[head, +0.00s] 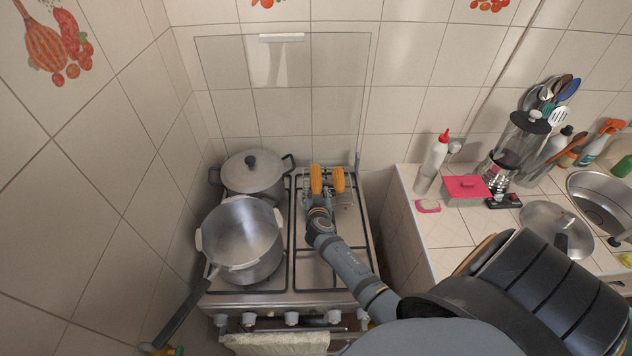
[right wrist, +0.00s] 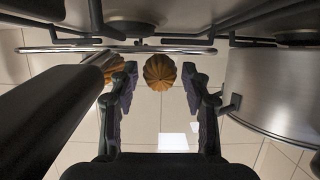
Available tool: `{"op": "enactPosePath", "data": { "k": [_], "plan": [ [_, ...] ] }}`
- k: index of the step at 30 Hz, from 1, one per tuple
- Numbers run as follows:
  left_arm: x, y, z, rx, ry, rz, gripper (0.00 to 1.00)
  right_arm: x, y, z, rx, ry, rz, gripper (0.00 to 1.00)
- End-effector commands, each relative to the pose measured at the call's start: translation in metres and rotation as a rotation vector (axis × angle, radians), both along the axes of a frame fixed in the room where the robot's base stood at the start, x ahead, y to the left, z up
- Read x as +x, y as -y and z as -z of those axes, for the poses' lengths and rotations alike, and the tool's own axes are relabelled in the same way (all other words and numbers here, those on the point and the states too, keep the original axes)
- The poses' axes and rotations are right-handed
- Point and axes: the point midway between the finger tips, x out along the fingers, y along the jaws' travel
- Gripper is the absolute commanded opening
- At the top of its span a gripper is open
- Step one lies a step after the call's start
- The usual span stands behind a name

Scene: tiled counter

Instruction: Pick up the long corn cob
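Two orange-yellow corn cobs lie side by side on the right rear of the stove. The left one (head: 316,179) looks slightly longer in the head view. In the right wrist view one cob (right wrist: 160,72) shows end-on between the fingertips, with a gap on both sides. The other cob (right wrist: 104,66) is partly hidden behind the left finger there. My right gripper (head: 319,196) is open at the near end of the left cob; it also shows in the right wrist view (right wrist: 159,90). My left gripper is out of view.
A lidded pot (head: 253,172) and an open saucepan (head: 240,242) stand on the left burners. Stove grates (head: 328,270) lie beneath my right arm. A tiled wall rises behind. The right counter holds a red-lidded box (head: 466,188), bottles and a sink.

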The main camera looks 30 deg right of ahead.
Motion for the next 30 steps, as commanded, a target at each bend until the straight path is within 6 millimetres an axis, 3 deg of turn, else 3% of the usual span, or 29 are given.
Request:
{"op": "enactPosePath", "data": {
  "k": [1,9,19,30],
  "plan": [
    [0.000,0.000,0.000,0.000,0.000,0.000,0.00,0.000,0.000,0.000,0.000,0.000,0.000,0.37],
    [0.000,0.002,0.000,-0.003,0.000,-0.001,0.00,0.000,0.000,0.000,0.000,0.000,0.000,0.04],
    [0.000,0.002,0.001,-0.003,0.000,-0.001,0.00,0.000,0.000,-0.010,0.000,0.004,0.001,0.04],
    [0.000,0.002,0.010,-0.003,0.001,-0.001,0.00,0.000,0.000,-0.078,0.000,0.005,-0.001,0.04]
  ]
}}
